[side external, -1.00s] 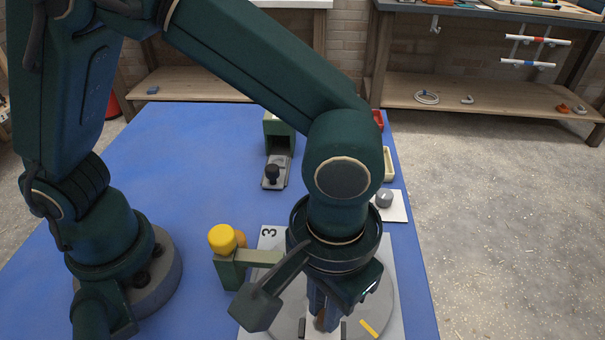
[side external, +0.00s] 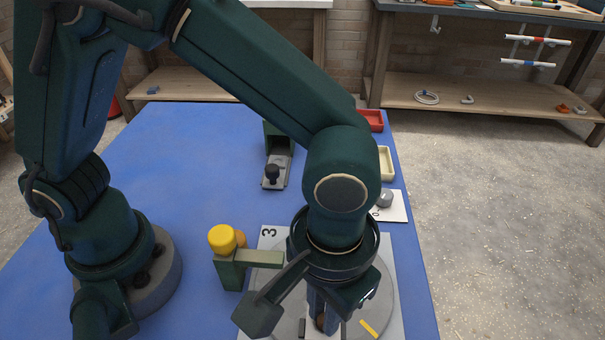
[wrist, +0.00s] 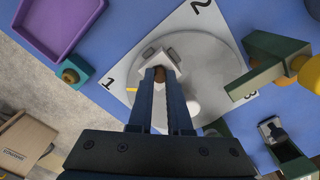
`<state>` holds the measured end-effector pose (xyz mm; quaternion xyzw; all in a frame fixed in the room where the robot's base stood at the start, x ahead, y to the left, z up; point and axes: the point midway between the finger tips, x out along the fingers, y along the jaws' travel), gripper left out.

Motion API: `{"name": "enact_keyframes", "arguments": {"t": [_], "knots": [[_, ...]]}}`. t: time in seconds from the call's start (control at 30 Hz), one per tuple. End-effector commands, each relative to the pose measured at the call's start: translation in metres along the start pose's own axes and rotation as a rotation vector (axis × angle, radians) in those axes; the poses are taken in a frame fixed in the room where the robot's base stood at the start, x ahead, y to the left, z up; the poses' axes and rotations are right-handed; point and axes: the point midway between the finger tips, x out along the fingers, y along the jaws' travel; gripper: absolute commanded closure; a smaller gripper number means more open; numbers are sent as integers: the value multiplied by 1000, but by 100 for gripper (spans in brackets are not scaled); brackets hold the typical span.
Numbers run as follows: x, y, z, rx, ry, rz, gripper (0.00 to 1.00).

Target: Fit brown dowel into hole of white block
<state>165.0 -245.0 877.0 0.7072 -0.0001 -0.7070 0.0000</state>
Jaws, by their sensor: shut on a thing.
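My gripper (wrist: 159,80) is shut on the brown dowel (wrist: 160,74), whose end shows between the fingertips in the wrist view. The white block (wrist: 150,53) lies under and just beyond the fingertips, on a round grey disc (wrist: 215,62). The fingers and dowel cover the middle of the block, so I cannot tell whether the dowel is in the hole. In the side view my gripper (side external: 325,318) points down over the disc, and the dowel (side external: 320,322) shows low between the fingers. The block is mostly cut off there.
A green bracket with a yellow knob (side external: 222,239) reaches over the disc's edge. Its arm also shows in the wrist view (wrist: 268,75). A purple tray (wrist: 58,28) and teal block (wrist: 72,70) stand nearby. Red (side external: 371,119) and cream trays (side external: 386,163) are farther back.

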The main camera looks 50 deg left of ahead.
Motion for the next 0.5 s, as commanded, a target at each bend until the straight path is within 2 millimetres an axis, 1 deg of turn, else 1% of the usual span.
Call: {"name": "enact_keyframes", "arguments": {"t": [0.33, 0.37, 0.4, 0.43, 0.47, 0.5], "knots": [[3, 0, 0, 0, 0, 0, 100], [3, 0, 0, 0, 0, 0, 80], [3, 0, 0, 0, 0, 0, 64], [3, 0, 0, 0, 0, 0, 53], [3, 0, 0, 0, 0, 0, 48], [3, 0, 0, 0, 0, 0, 48]]}}
